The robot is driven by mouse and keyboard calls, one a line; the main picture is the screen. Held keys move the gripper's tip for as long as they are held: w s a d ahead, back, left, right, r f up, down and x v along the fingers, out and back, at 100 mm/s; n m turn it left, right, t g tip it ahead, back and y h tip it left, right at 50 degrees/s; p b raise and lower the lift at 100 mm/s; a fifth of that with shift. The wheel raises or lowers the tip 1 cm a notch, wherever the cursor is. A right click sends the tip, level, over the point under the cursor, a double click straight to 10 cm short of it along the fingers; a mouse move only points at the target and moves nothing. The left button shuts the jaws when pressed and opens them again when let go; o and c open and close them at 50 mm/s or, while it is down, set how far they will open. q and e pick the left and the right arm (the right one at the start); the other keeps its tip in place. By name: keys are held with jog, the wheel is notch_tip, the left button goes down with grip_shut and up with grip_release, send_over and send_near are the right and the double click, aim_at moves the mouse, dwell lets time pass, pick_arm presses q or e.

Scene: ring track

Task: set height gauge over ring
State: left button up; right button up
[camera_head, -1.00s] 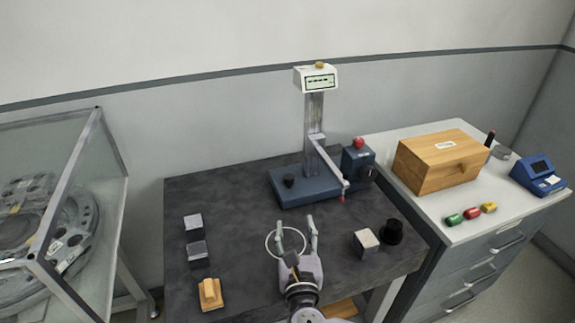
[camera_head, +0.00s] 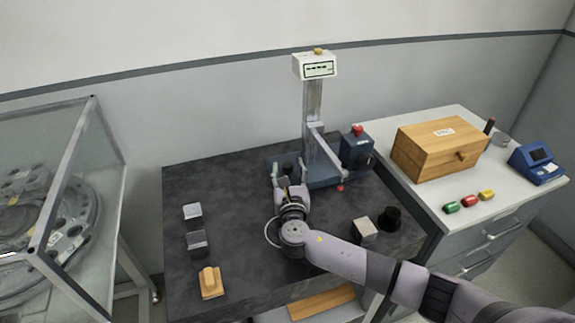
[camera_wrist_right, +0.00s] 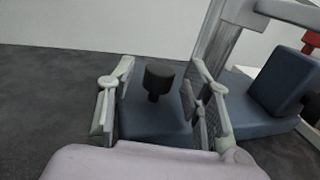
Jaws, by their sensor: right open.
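The height gauge stands upright on the dark granite table, with a blue base (camera_head: 325,181), a steel column (camera_head: 312,105) and a grey display head (camera_head: 316,68). A side arm on the column carries a red-tipped probe (camera_head: 340,187). A black knob (camera_wrist_right: 158,80) rises from the base's left end. My right gripper (camera_head: 290,181) is open at that end; in the wrist view its fingers (camera_wrist_right: 160,100) stand on either side of the knob. The white ring (camera_head: 268,235) lies on the table, partly hidden by my right wrist. My left gripper is not in view.
Two grey blocks (camera_head: 196,241) and a wooden piece (camera_head: 211,283) lie at the table's left. A pale cube (camera_head: 364,231) and a black cylinder (camera_head: 389,217) stand at the right. A side cabinet holds a wooden box (camera_head: 438,150). A glass case (camera_head: 70,200) stands left.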

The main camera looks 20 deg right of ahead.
jog(key=shift+x, duration=1.05)
jog(key=shift+c, duration=0.6)
grip_shut()
jog(key=shift+a, duration=0.1)
